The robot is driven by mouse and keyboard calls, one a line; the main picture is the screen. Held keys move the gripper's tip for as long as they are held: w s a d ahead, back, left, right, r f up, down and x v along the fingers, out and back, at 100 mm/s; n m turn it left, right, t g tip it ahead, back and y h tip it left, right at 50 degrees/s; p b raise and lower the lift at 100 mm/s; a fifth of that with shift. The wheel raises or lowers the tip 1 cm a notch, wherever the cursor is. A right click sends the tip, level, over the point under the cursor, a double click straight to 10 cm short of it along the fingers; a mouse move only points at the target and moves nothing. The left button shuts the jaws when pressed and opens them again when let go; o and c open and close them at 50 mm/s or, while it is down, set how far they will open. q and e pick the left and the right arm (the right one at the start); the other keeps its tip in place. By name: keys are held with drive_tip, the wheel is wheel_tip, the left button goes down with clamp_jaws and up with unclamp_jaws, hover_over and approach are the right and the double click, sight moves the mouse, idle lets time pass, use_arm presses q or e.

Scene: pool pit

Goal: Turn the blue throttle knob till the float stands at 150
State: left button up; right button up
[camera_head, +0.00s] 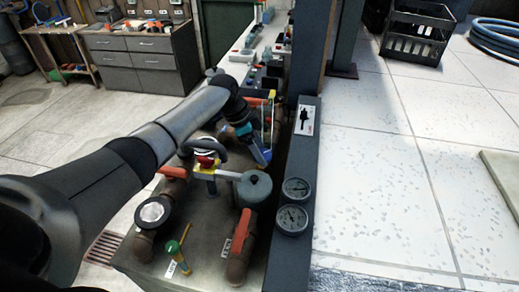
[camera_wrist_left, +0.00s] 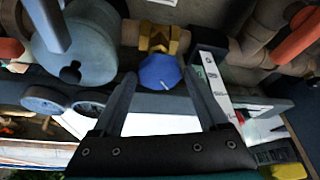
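The blue throttle knob (camera_wrist_left: 158,72) is faceted, carries a pale mark, and sits on a brass valve body (camera_wrist_left: 160,38). In the left wrist view it lies between the two dark fingertips of my left gripper (camera_wrist_left: 160,80), which is open; I cannot tell whether either finger touches it. A white scale strip with black markings (camera_wrist_left: 215,88) stands beside the right finger. I cannot make out the float or its reading. In the head view my left gripper (camera_head: 258,148) reaches down over the bench, and the knob is hidden there. My right gripper is not in view.
A dark post (camera_head: 311,50) rises behind. Tiled floor to the right is mostly clear.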

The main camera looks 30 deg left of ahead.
use_arm(q)
drive_tip(key=shift+o, duration=1.3)
drive_tip(key=v, duration=1.5)
drive_tip(key=shift+r, duration=0.2)
drive_tip(key=shift+d+f, duration=0.1)
